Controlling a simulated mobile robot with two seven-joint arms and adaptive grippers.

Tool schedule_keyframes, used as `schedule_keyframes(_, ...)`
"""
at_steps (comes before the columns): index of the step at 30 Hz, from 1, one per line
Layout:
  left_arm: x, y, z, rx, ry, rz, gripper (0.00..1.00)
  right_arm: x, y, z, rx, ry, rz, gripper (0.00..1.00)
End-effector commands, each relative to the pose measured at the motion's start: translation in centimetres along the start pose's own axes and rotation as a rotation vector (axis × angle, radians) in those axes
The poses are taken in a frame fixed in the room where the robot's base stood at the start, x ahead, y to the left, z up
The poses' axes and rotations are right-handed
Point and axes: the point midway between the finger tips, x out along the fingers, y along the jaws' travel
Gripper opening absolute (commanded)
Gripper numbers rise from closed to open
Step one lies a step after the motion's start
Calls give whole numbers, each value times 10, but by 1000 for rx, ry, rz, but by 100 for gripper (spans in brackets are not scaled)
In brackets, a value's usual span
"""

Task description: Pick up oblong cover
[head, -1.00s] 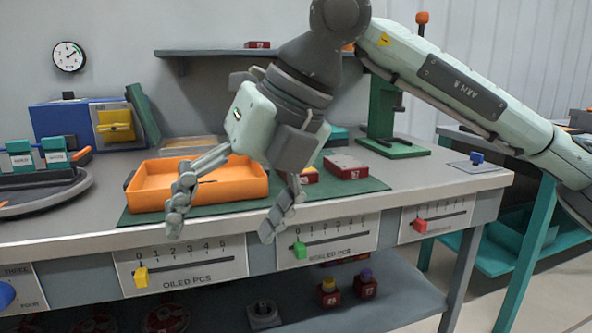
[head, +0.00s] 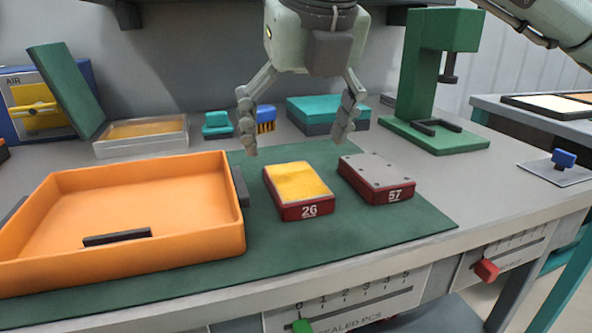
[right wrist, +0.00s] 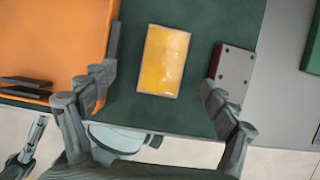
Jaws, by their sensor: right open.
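Two oblong red blocks lie on the green mat (head: 390,228). The block marked 26 (head: 297,190) has a yellow, glossy top, and it also shows in the right wrist view (right wrist: 164,60). The block marked 57 (head: 376,179) has a grey top plate with small screws; it is partly behind a finger in the right wrist view (right wrist: 234,65). I cannot tell which part is named the oblong cover. My right gripper (head: 296,142) is open and empty above and behind block 26, its fingers spread to either side.
A large orange tray (head: 200,240) with dark handles stands left of the blocks. The mat's right front part is clear.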

Motion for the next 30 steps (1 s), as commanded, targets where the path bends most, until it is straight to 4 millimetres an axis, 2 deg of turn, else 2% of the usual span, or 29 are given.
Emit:
schedule_keyframes(7,4,2,10,3,-24,4,40,25,-2,-1,0,3,0,86)
schedule_keyframes(13,5,3,8,2,-16,9,40,47,-7,-4,1,4,-1,86)
schedule_keyframes(18,16,6,8,0,-21,16,40,71,-8,-5,0,3,1,86)
schedule_keyframes(25,19,7,5,-3,-16,17,40,75,-8,-5,-1,1,2,86)
schedule_keyframes(26,19,7,5,-3,-16,17,40,75,-8,-5,-1,1,2,85)
schedule_keyframes(30,18,7,4,-3,-15,17,40,75,-8,-5,-1,1,2,68)
